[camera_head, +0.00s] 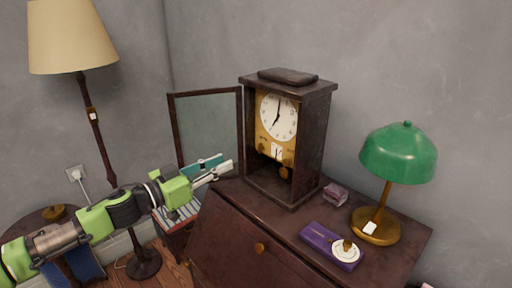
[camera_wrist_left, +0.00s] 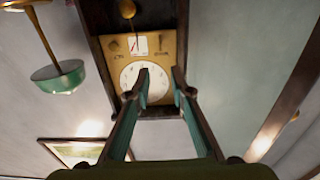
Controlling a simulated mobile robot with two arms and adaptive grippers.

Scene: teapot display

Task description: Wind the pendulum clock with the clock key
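The pendulum clock (camera_head: 288,135) stands upright on the dark wooden desk, with a white dial, brass face plate and a brass pendulum bob (camera_head: 284,172). Its glazed door (camera_head: 208,125) is swung open to the left. My left gripper (camera_head: 224,169) is in front and left of the clock, below dial height, apart from it. In the left wrist view the clock appears upside down beyond the gripper (camera_wrist_left: 162,76), whose fingers are apart with nothing visible between them. A small brass piece (camera_head: 347,245) rests on a white disc on the purple box; I cannot tell whether it is the clock key. My right gripper is out of view.
The purple box (camera_head: 318,238) lies at the desk's front right. A green lamp (camera_head: 399,155) and a small dark reddish box (camera_head: 335,194) stand near the clock. A floor lamp (camera_head: 72,38) is at left. The desk (camera_head: 230,232) has some bare top around the clock.

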